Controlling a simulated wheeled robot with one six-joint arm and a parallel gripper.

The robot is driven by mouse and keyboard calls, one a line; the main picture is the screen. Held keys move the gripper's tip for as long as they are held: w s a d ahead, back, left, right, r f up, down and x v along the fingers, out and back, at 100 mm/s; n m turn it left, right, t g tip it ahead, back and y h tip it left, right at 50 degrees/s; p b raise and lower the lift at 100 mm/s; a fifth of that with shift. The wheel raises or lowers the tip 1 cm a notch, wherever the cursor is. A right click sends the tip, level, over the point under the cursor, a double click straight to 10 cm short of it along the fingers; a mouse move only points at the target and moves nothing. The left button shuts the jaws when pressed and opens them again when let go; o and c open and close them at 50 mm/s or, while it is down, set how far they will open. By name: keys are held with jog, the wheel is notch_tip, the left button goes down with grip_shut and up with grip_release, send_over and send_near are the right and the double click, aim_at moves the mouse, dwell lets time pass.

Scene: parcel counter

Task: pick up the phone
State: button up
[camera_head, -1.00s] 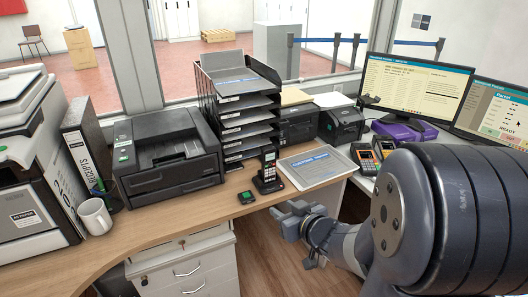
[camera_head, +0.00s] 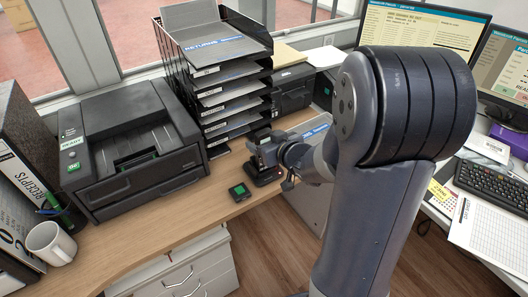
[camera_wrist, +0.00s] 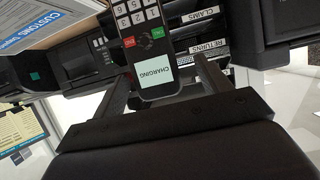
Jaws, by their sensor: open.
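The phone (camera_wrist: 153,48) is a dark handset with a pale keypad, green and red keys and a lit screen reading CHARGING. In the wrist view it lies between the two fingers of my gripper (camera_wrist: 162,70), which are apart on either side of it with gaps showing. In the head view my gripper (camera_head: 262,146) is at the phone's place at the counter edge and hides most of the handset. The phone's black base (camera_head: 265,174) shows below my gripper on the counter.
A black printer (camera_head: 130,140) and a tray stack (camera_head: 215,75) stand behind. A mug (camera_head: 50,243) is at far left. The customs sheet (camera_head: 317,130) is partly hidden by my arm.

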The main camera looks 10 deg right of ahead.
jog(key=x, duration=0.4)
jog(key=shift+d+f, duration=0.2)
jog(key=shift+f, duration=0.05)
jog(key=c, duration=1.2)
jog(key=shift+o, duration=0.2)
jog(key=shift+r, duration=0.1)
